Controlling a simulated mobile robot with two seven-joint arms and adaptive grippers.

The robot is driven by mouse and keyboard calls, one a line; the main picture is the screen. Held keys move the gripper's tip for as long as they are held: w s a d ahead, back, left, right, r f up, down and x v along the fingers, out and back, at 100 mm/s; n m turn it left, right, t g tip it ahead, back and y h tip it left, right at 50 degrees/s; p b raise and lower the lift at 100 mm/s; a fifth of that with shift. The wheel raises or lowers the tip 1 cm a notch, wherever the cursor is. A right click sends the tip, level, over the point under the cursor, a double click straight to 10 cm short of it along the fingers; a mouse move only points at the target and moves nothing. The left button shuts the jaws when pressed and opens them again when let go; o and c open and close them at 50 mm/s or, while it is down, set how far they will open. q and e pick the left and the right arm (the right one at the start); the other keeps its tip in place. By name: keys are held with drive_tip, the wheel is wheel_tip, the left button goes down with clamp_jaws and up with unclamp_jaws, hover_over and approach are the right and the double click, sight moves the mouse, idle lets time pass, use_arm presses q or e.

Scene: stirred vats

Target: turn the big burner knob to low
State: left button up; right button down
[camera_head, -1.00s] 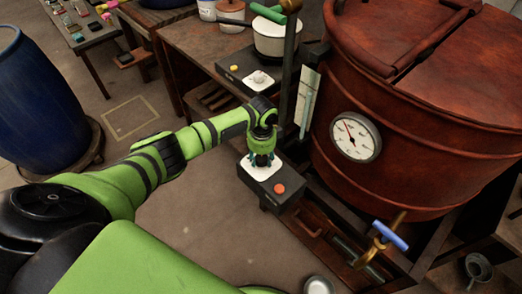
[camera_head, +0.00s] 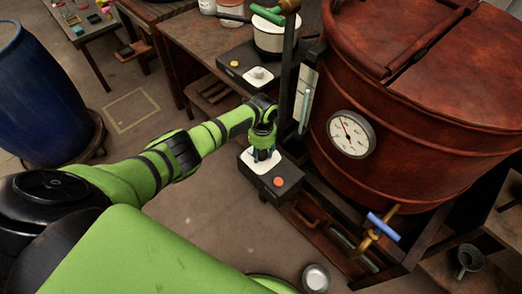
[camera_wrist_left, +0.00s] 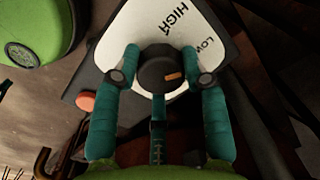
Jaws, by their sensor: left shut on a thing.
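The big burner knob (camera_wrist_left: 158,68) is a round black knob with an orange mark on its right side. It sits on a white plate (camera_wrist_left: 133,28) printed HIGH and LOW, with LOW to the right of HIGH in the left wrist view. My left gripper (camera_wrist_left: 160,80) is shut on the knob, its teal fingers on both sides of it. In the head view my left gripper (camera_head: 264,154) reaches down over the white-topped control box (camera_head: 287,188) and hides the knob. My right gripper is not in view.
An orange-red button (camera_head: 279,182) is on the same box, close to my fingers. A large red-brown vat (camera_head: 420,110) with a dial gauge (camera_head: 351,134) stands just right. A second box with a knob (camera_head: 260,73) and a white pot (camera_head: 275,38) are behind.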

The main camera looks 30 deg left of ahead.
sight(264, 152)
use_arm(q)
drive_tip(key=shift+w+d+r, duration=0.1)
drive_tip(key=shift+w+d, duration=0.15)
drive_tip(key=shift+d, duration=0.15)
drive_tip(key=o, duration=1.1)
drive_tip(key=shift+o, duration=0.2)
drive_tip(key=shift+a, duration=0.15)
wheel_tip(264, 152, up, 12)
drive_tip(key=shift+s+d, duration=0.15)
drive_tip(key=shift+d, duration=0.05)
